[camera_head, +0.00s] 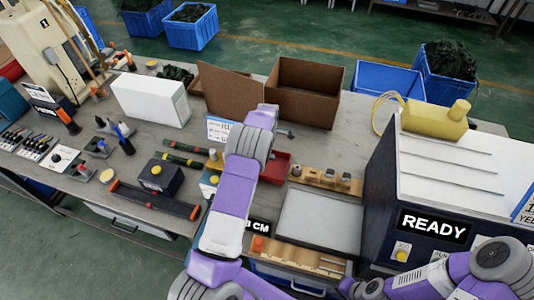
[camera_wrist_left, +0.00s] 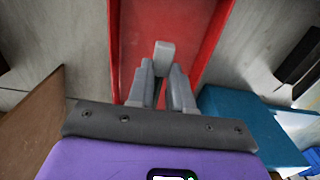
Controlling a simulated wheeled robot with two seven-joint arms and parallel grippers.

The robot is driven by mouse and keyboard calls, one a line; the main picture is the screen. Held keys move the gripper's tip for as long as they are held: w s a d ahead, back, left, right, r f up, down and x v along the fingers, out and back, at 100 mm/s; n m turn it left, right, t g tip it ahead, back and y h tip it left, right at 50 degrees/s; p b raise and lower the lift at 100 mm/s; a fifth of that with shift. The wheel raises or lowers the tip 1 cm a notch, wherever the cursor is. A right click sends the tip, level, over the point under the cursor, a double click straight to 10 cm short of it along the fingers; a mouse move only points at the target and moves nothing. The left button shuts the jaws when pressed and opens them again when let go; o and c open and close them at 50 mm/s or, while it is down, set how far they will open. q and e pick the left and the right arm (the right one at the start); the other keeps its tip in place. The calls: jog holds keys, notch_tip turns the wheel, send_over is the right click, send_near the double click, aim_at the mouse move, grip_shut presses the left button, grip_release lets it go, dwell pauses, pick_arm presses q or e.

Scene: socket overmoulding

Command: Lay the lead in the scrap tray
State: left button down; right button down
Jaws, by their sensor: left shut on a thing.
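The red scrap tray (camera_head: 280,160) lies on the bench in the head view, partly behind my left arm. In the left wrist view its red floor (camera_wrist_left: 208,22) spreads beneath my left gripper (camera_wrist_left: 163,72). That gripper is shut on a small grey piece (camera_wrist_left: 165,52), which looks like part of the lead; no cable shows. The piece is over the tray, but I cannot tell whether it touches it. In the head view the left fingers are hidden by the arm. My right gripper (camera_head: 350,288) is low at the bottom edge, its fingers unclear.
An open cardboard box (camera_head: 302,92) stands behind the tray. A wooden rack with small parts (camera_head: 325,178) and a grey plate (camera_head: 318,222) lie to its right, then the machine reading READY (camera_head: 432,225). Green-black tools (camera_head: 185,160) lie to the left. A blue-framed sign (camera_head: 220,128) stands close by.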

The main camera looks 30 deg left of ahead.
aim_at(267, 167)
dwell(0.3)
pick_arm(q)
jog(key=shift+f+b, duration=2.05)
jog(key=shift+f, duration=1.25)
jog(key=c, duration=0.9)
grip_release()
jog(key=shift+c, duration=0.2)
jog(key=shift+r, duration=0.1)
notch_tip(267, 167, up, 8)
jog(key=shift+f+p, duration=0.25)
jog(key=shift+p, duration=0.25)
